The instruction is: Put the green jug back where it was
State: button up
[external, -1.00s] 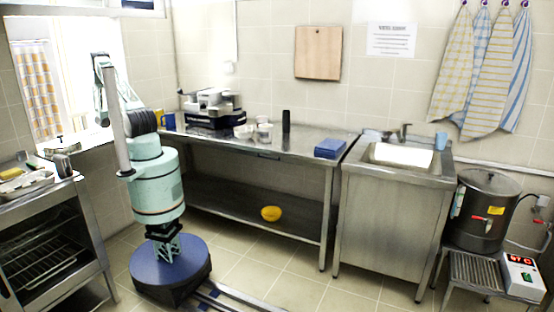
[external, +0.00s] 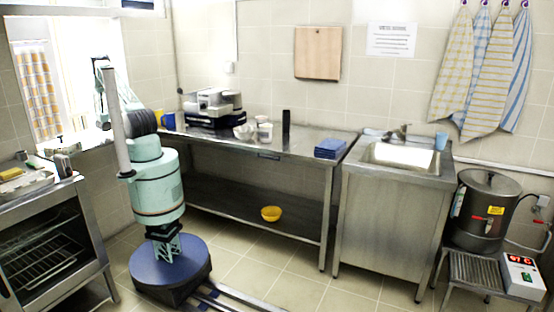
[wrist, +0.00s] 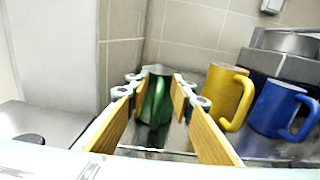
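The green jug (wrist: 154,103) stands upright straight ahead in the wrist view, framed between the two wooden-faced fingers of my gripper (wrist: 158,82). The fingers are apart, one on each side of the jug. Its handle faces toward me. I cannot tell how far the fingertips reach along it, and I see no clear contact. In the external view my arm hides the gripper and the green jug is not visible.
A yellow mug (wrist: 226,97) stands close to the right of the jug, with a blue mug (wrist: 275,108) beyond it. A tiled wall (wrist: 195,35) rises behind. The steel worktop (external: 290,144) holds a dark appliance (external: 213,108) and small containers.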

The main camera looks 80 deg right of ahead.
jog(key=shift+r, duration=0.15)
jog(key=shift+p+v, duration=0.75)
jog(key=shift+v, duration=5.3)
jog(key=shift+s+a+r, duration=0.15)
jog(key=shift+r, duration=0.25)
jog(key=s+a+r+m+g+y, duration=0.1)
jog(key=s+a+r+m+y, duration=0.25)
jog(key=s+a+r, duration=0.5)
jog(key=s+a+r+m+g+y, duration=0.1)
jog(key=s+a+r+m+y, duration=0.35)
jog(key=a+r, duration=0.65)
jog(key=s+a+r+m+t+y, duration=0.2)
jog(key=s+a, duration=0.6)
jog(key=a, duration=0.5)
jog(key=s+a+r+m+t+y, duration=0.3)
jog(key=s+a, duration=0.6)
jog(key=a, duration=0.4)
jog(key=s+a+r+m+t+y, duration=0.2)
jog(key=s+a+r+t+y, duration=0.2)
jog(key=s+a, duration=0.4)
jog(key=shift+s+a+r+m+t, duration=0.25)
jog(key=shift+a+r+m+t, duration=0.15)
jog(key=shift+a, duration=2.5)
